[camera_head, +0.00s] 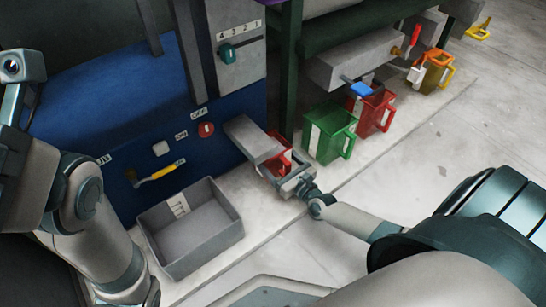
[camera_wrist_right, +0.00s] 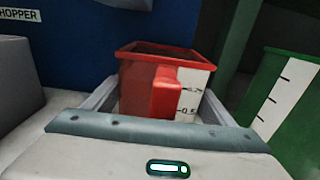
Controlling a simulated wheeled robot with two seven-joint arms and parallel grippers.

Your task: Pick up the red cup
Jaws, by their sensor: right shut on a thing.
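A red cup (camera_head: 279,153) with a white scale strip stands upright under the grey spout at the blue machine. My right gripper (camera_head: 288,172) reaches it from the front and is shut on it. In the right wrist view the red cup (camera_wrist_right: 148,82) sits between the two fingers of the right gripper (camera_wrist_right: 158,103), its handle toward the camera. Whether its base touches the ledge is hidden. A second red cup (camera_head: 376,112) stands farther right beside the green cup. My left arm shows at the left, but its gripper is not visible.
A green cup (camera_head: 329,134) stands just right of the held cup, with an orange cup (camera_head: 434,75) farther back. An open grey bin (camera_head: 190,228) sits to the left. The grey spout (camera_head: 253,139) overhangs close by. Floor in front is clear.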

